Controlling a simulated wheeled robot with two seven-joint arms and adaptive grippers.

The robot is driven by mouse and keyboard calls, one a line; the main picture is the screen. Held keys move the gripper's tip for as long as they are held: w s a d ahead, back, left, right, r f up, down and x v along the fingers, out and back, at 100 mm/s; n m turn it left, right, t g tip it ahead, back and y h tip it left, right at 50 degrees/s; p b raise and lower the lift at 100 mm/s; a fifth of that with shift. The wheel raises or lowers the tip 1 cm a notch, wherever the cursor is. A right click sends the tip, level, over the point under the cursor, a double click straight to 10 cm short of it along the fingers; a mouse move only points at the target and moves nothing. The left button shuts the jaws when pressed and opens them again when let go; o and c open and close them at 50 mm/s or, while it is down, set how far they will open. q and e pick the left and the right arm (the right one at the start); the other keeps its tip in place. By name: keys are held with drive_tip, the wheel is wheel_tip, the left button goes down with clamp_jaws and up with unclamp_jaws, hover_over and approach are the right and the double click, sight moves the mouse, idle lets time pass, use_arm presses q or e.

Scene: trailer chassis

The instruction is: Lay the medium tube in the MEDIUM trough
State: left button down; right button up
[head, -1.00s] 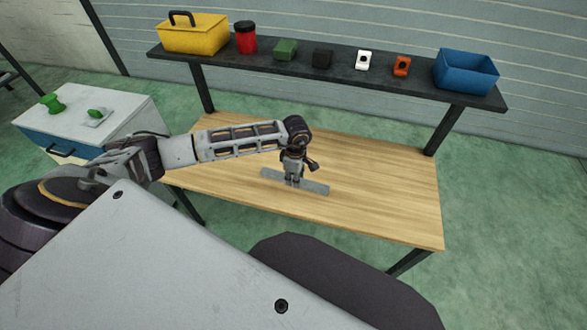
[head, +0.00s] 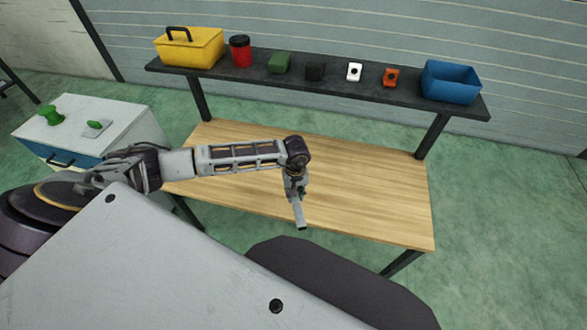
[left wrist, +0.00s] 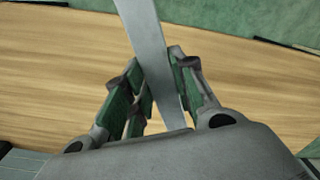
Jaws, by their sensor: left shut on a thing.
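A long, straight grey tube (head: 301,217) is held by my left gripper (head: 295,188) over the wooden table. Its visible end points down toward the table's front edge in the head view, and the rest is hidden behind the gripper. In the left wrist view the tube (left wrist: 147,40) runs between the green-padded fingers of the left gripper (left wrist: 158,88), slightly tilted, up past the top of the picture. I cannot tell its exact height above the table. No trough or size label can be made out. My right gripper is not in view.
The wooden table (head: 360,205) is otherwise bare. A dark raised shelf (head: 215,72) behind it holds a yellow toolbox (head: 190,48), a red canister (head: 240,52), several small blocks and a blue bin (head: 450,82).

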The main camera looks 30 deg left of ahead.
use_arm(q)
drive_tip(key=m, duration=0.2)
drive_tip(key=s+d+m+p, duration=0.1)
drive_tip(key=m, duration=0.1)
drive_tip(key=m+p, duration=0.1)
drive_tip(key=m, duration=0.1)
drive_tip(key=shift+s+d+r, duration=0.25)
drive_tip(key=shift+s, duration=0.05)
drive_tip(key=shift+s+d+m+p, duration=0.25)
drive_tip(key=shift+m+p, duration=0.1)
drive_tip(key=shift+m, duration=0.55)
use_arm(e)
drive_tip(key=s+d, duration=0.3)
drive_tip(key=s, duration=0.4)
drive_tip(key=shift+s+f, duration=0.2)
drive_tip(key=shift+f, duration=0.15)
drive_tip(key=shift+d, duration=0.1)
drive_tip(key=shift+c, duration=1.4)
